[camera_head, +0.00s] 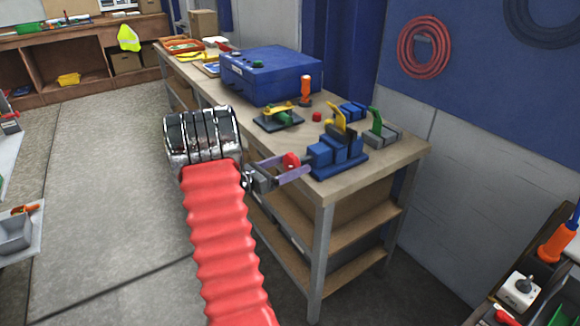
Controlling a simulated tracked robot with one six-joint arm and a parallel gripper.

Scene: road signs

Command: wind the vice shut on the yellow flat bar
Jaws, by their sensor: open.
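The blue vice (343,152) stands at the near right end of the workbench. The yellow flat bar (336,114) stands up at its dark jaws, slightly tilted; I cannot tell whether the jaws touch it. A red knob or wheel (291,160) shows at the vice's left side, where its handle would be. My gripper (297,164) reaches in from the left and is open, with one finger on the far side of the red part and one on the near side. Contact cannot be told from this view.
The workbench (408,152) also carries a blue case (270,75), an orange-handled tool (306,88), a green fixture (376,124), a small red piece (317,117) and a dark plate with green and yellow parts (280,119). Open floor (105,160) lies left.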

